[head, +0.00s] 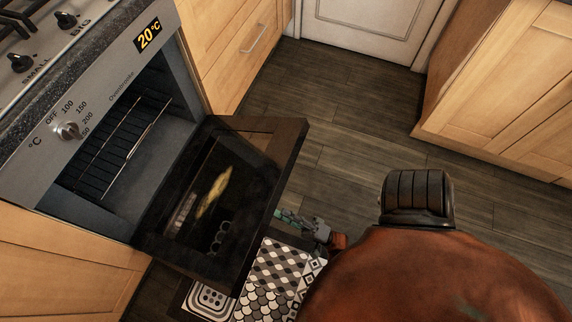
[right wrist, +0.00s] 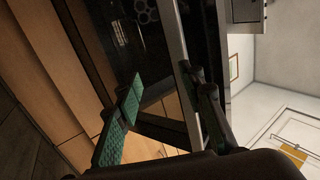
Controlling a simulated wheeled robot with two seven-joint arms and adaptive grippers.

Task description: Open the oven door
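The oven (head: 62,165) stands at the left in the head view, its dark cavity and wire rack (head: 125,140) exposed. Its door (head: 286,143) is swung down and out from the lower edge of the cavity, wide open, with dark reflective glass. My left gripper is out of view.
A patterned mat (head: 281,266) lies on the floor beneath the door's outer side. Wooden cabinets (head: 505,95) stand at the right, and a drawer with a handle (head: 260,38) is beyond the oven. The wooden floor (head: 345,125) between them is clear.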

